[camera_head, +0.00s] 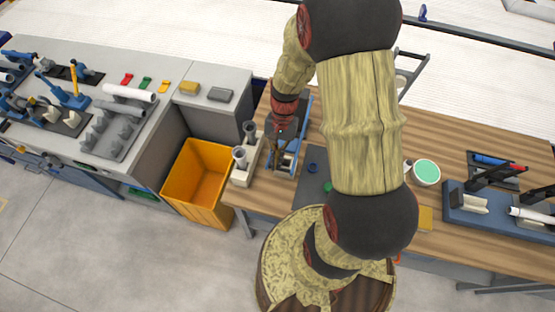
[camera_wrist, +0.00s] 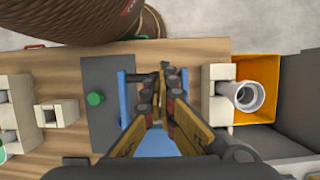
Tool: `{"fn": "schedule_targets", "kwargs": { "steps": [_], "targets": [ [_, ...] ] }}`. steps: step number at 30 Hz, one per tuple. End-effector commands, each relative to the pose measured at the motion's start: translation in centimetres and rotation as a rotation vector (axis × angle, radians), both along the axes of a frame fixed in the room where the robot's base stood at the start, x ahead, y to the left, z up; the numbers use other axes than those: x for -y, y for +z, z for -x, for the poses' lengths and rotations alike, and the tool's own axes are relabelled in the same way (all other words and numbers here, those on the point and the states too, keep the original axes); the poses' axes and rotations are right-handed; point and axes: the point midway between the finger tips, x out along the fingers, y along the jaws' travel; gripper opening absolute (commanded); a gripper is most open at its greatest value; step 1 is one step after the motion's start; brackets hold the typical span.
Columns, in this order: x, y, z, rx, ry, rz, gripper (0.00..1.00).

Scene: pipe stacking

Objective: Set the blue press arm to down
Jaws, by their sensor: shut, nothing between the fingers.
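The blue press (camera_head: 283,171) stands on the wooden bench, left of the dark plate. My gripper (camera_head: 277,148) is over it, and my wrist covers much of it. In the wrist view, blue parts of the press (camera_wrist: 124,98) show on both sides of my gripper (camera_wrist: 161,78) and beneath it. My gripper's fingers are shut together with nothing between them. The press arm is mostly hidden behind the fingers, so I cannot tell its angle or whether the fingers touch it.
A dark plate with a green knob (camera_wrist: 95,99) lies beside the press. On the other side, a pale holder carries grey pipes (camera_wrist: 248,95). An orange bin (camera_head: 198,180) stands off the bench's left end. A blue fixture (camera_head: 465,205) is at the right.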

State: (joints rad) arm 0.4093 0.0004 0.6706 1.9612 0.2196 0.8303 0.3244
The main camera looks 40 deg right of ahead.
Motion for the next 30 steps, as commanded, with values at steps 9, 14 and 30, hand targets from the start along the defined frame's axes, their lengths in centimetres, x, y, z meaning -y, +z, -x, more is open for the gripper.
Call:
{"fn": "schedule_targets", "kwargs": {
  "steps": [9, 14, 30],
  "targets": [
    [0.8, 5.7, -1.6, 0.012, 0.003, 0.003, 0.0],
    [1.3, 9.0, -1.9, 0.011, 0.002, 0.004, 0.0],
    [2.0, 13.5, -2.4, 0.008, 0.002, 0.002, 0.0]
  ]
}}
